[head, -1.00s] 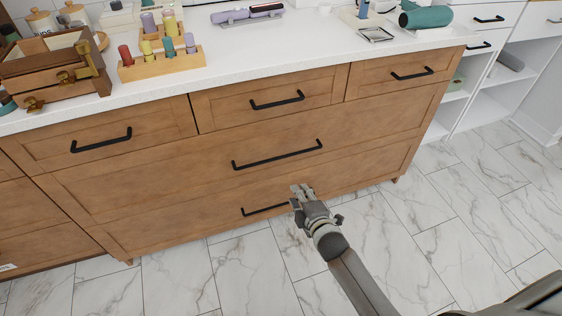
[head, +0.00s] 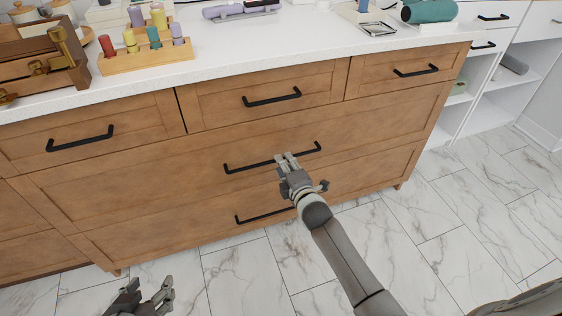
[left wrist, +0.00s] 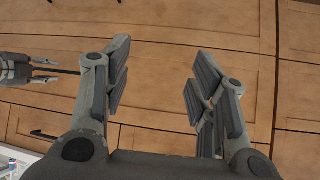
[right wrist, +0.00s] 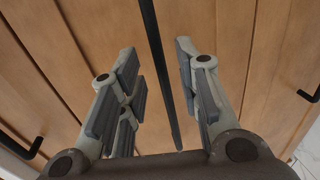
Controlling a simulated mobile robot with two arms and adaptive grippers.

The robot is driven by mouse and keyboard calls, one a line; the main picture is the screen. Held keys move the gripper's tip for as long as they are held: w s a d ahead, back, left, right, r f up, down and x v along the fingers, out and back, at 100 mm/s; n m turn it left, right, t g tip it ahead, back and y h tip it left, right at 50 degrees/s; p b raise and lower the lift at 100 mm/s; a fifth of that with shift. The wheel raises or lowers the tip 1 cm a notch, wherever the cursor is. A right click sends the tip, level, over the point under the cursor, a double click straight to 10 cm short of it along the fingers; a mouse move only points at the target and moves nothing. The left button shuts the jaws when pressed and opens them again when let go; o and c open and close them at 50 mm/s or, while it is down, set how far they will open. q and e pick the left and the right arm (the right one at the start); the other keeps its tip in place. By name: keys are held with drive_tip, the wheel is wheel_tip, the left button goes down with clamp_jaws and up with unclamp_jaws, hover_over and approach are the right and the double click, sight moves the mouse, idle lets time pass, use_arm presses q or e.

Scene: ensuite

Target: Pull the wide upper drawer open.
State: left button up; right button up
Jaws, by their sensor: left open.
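The wide upper drawer (head: 140,183) is the wooden front below the row of small drawers, and it is shut. Its long black bar handle (head: 245,166) also shows in the right wrist view (right wrist: 157,65), running between the fingers. My right gripper (head: 285,156) is open at the middle of this handle, with its fingers on either side of the bar; I cannot tell if they touch it. It also shows at the left of the left wrist view (left wrist: 45,70). My left gripper (head: 152,293) is open and empty, low in front of the cabinet, facing the wooden fronts.
A wide lower drawer with a black handle (head: 262,216) lies below, partly behind my right arm. Small drawers (head: 262,100) run above. The white countertop (head: 260,52) holds a wooden peg rack (head: 147,63) and a teal roll (head: 430,12). The marble floor (head: 235,275) is clear.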

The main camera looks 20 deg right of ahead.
use_arm(q)
drive_tip(key=w+d+r+t+h+b, duration=0.1)
drive_tip(key=w+d+r+t, duration=0.1)
drive_tip(key=w+r+t, duration=0.2)
drive_tip(key=shift+w+r, duration=0.2)
drive_tip(key=shift+r, duration=0.35)
use_arm(e)
drive_tip(key=shift+w+f, duration=0.2)
drive_tip(key=shift+w, duration=0.75)
drive_tip(key=shift+w+f, duration=0.2)
drive_tip(key=shift+w, duration=0.75)
clamp_jaws()
